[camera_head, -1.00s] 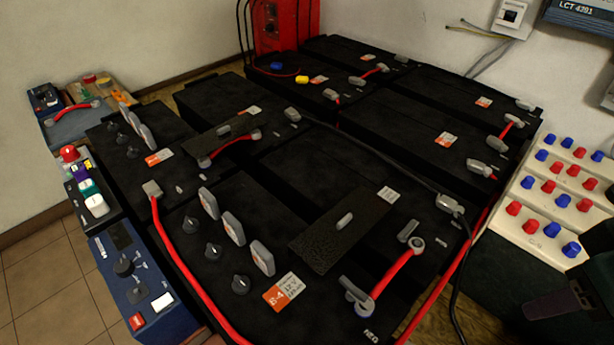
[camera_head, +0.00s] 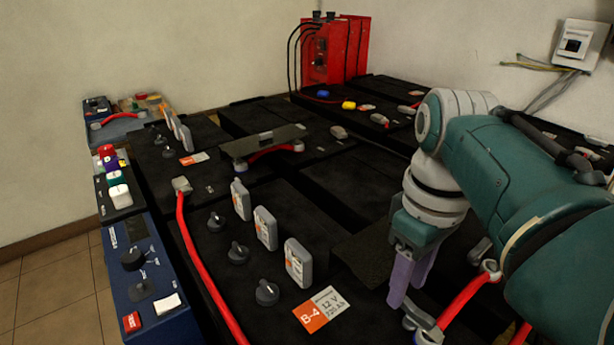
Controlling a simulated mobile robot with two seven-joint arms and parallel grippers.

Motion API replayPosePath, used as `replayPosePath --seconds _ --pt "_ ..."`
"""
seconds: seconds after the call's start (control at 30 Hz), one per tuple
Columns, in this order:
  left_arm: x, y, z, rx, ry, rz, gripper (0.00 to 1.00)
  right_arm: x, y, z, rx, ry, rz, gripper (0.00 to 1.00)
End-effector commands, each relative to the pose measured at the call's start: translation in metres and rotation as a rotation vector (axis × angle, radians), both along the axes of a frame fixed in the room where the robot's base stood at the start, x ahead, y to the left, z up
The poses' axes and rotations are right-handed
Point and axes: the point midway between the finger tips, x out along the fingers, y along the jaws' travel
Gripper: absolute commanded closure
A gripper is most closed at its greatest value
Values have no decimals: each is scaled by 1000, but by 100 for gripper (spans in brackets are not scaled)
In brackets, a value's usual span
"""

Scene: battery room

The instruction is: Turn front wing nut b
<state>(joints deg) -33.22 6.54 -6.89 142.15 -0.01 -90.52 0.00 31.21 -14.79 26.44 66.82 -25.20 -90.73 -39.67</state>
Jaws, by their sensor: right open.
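My right gripper (camera_head: 408,284) comes in from the right over the front B-4 battery, its purple fingers pointing down and open. Just below the fingertips is a grey metal fitting (camera_head: 426,334) at the near end of a red jumper lead (camera_head: 465,300), partly hidden at the bottom of the picture. I see no clear contact between fingers and fitting. Another grey fitting (camera_head: 481,249) shows in part behind the gripper, at the lead's far end. I cannot tell which fitting is front wing nut b. My left gripper is out of view.
Three upright grey caps (camera_head: 266,228) and dark knobs (camera_head: 267,292) stand left of the gripper. A blue meter box (camera_head: 150,285) sits at the left edge. A red unit (camera_head: 335,48) stands at the back. My arm hides the right side.

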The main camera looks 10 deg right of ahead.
Motion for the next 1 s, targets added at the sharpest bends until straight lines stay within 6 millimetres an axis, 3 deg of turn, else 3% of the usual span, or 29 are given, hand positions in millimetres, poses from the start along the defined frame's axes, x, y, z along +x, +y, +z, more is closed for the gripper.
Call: replayPosePath --seconds 0.13,0.47,0.87,1.0 --pt "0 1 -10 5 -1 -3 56 0 0 -18 0 1 -1 55" --pt "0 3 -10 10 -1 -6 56 0 0 -21 -1 -1 -1 55" --pt "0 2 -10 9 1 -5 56 0 0 -21 -1 -1 -1 99" --pt "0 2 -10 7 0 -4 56 0 0 -21 0 -1 -1 100"
